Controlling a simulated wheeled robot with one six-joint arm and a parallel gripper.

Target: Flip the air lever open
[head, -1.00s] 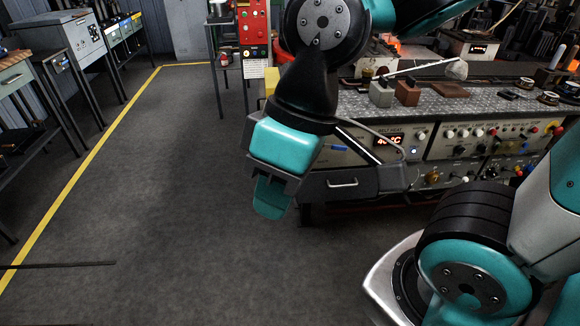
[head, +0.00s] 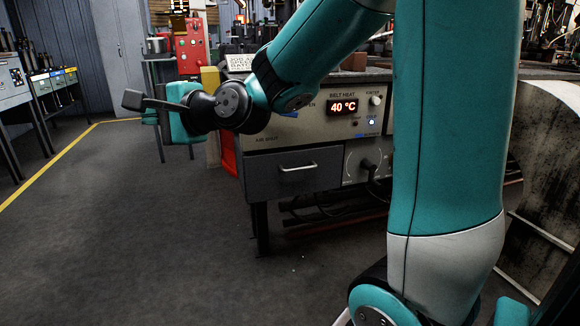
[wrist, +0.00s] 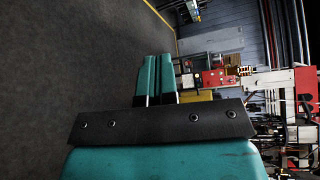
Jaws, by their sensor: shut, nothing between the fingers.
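My gripper (head: 150,117) is in the air to the left of the panel, well apart from the lever. In the wrist view its two teal fingers (wrist: 157,62) are close together and shut, with nothing held. The lever cannot be made out in the wrist view.
A grey drawer (head: 297,176) with a handle sits below the panel. A red cabinet (head: 188,50) and a yellow block (head: 210,78) stand behind my gripper. The belt heat display (head: 343,107) reads 40 °C. The floor (head: 110,230) at left is clear.

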